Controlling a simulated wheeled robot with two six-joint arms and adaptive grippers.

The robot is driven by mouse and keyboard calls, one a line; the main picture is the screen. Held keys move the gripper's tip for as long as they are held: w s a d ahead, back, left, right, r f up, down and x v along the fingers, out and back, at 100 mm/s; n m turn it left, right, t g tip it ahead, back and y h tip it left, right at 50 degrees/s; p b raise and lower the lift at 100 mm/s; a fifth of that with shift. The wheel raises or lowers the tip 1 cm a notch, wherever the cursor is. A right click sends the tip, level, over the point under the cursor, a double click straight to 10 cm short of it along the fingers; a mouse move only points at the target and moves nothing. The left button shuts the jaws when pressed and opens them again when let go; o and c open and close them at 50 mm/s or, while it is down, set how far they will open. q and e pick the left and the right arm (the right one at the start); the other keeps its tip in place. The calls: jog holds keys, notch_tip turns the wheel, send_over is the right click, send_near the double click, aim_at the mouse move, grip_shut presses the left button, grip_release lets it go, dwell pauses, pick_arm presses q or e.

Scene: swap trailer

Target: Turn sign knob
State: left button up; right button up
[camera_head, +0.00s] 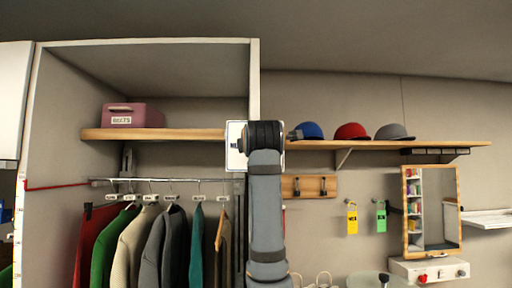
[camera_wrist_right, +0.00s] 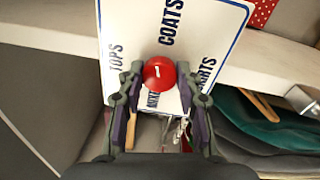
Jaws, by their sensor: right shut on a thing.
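The sign (camera_wrist_right: 200,40) is a white board with a blue border, tilted in the right wrist view. It reads "TOPS", "COATS" and a partly covered word ending in "IRTS"; a fourth word at the bottom is mostly hidden. The round red sign knob (camera_wrist_right: 159,73) sits at its middle, its short white mark near upright in that view. My right gripper (camera_wrist_right: 160,80) is shut on the knob, one finger on each side. In the head view, the sign (camera_head: 235,160) shows only at its edges behind my right arm, and the knob is hidden. My left gripper is not in view.
A wooden shelf (camera_head: 190,134) holds a pink box (camera_head: 132,115) above a rail of hanging clothes (camera_head: 150,240). Three caps (camera_head: 352,131) sit on the shelf to the right. Below are door tags (camera_head: 352,218), a mirror cabinet (camera_head: 432,210) and a white box with a red knob (camera_head: 424,278).

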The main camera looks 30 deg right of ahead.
jog(key=shift+w+f+n+y+p, duration=0.1)
jog(key=shift+n+y+p, duration=0.3)
jog(key=shift+n, duration=3.2)
jog(key=shift+f+n+y+p, duration=0.15)
jog(key=shift+n+p, duration=0.3)
jog(key=shift+n, duration=3.15)
jog(key=o, duration=1.1)
jog(key=shift+r, duration=0.15)
jog(key=shift+o, duration=0.2)
jog(key=shift+r, duration=0.15)
